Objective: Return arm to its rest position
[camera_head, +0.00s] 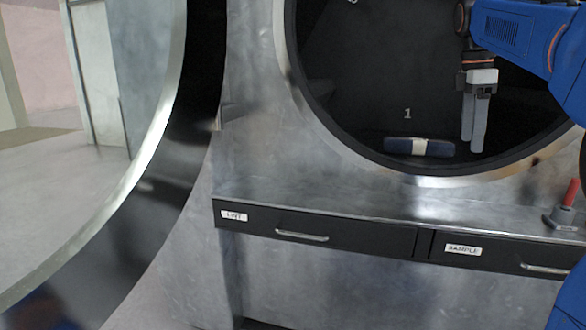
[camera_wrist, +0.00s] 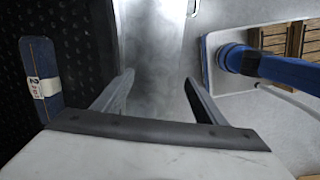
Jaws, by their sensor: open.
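My gripper (camera_head: 474,122) hangs pointing down inside the round opening of the washer (camera_head: 250,150) in the head view. Its two fingers look close together from this side. In the wrist view my gripper (camera_wrist: 157,88) has its fingers spread apart with nothing between them. A rolled blue cloth bundle (camera_head: 419,147) with a pale band lies on the dark drum floor, just left of the fingers and apart from them. The bundle also shows at the left of the wrist view (camera_wrist: 41,75), where its label carries a 2. My blue arm reaches in from the upper right.
The round door (camera_head: 150,170) stands open at the left. Below the opening are a drawer labelled SAMPLE (camera_head: 500,255) and another labelled drawer (camera_head: 315,237). A red-handled item (camera_head: 567,205) stands on the ledge at right. The opening's metal rim (camera_head: 450,181) lies close below the fingers.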

